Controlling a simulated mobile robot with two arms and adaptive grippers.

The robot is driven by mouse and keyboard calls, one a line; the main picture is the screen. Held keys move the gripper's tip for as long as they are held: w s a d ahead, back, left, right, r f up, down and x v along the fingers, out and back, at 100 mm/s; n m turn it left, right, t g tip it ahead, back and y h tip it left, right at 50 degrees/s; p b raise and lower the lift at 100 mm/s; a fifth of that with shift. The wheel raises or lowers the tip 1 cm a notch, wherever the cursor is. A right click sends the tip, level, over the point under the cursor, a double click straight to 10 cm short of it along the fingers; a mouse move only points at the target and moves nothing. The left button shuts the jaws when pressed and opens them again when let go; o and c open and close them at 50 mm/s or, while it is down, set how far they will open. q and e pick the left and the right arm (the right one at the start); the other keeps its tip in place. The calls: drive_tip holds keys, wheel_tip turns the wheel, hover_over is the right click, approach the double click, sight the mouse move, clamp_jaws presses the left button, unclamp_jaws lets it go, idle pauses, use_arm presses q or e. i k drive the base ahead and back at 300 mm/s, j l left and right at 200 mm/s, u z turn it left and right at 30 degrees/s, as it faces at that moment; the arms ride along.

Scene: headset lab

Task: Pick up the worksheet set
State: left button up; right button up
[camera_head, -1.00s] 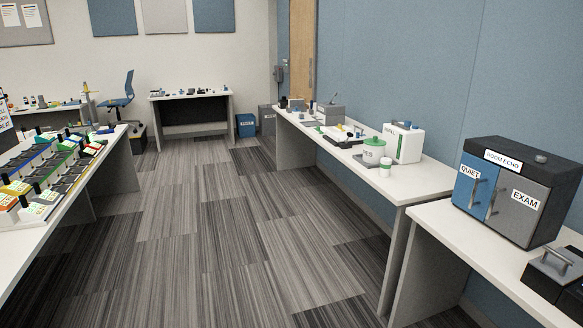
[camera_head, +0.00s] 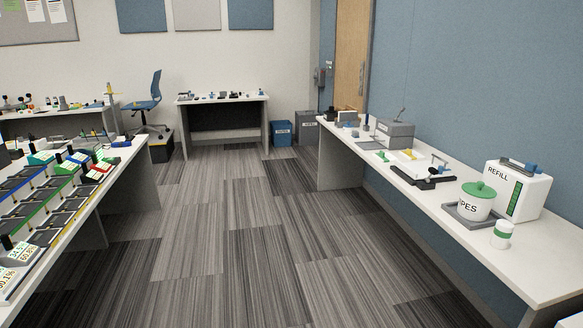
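I cannot make out a worksheet set for certain in the head view. White papers (camera_head: 56,10) hang on the pinboard at the upper left, too small to read. Several small items lie on the far table (camera_head: 222,97), also too small to tell apart. Neither of my grippers shows in the view.
A right-hand bench (camera_head: 545,268) bears a REFILL box (camera_head: 517,190), a green-lidded tub (camera_head: 476,202) and grey equipment (camera_head: 393,135). A left bench (camera_head: 92,206) holds rows of trays. A blue chair (camera_head: 145,98) and blue bin (camera_head: 282,133) stand farther back. The striped floor (camera_head: 210,225) between is clear.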

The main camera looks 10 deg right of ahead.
sight(411, 155)
drive_tip(key=i, duration=0.9)
drive_tip(key=i+j+z, duration=0.1)
drive_tip(key=i, duration=0.85)
drive_tip(key=i+l+z, duration=0.15)
drive_tip(key=i+z, duration=0.7)
drive_tip(key=i+j+z, duration=0.15)
drive_tip(key=i+z, duration=0.25)
drive_tip(key=i+j+z, duration=0.3)
drive_tip(key=i+z, duration=0.15)
drive_tip(key=i, duration=0.05)
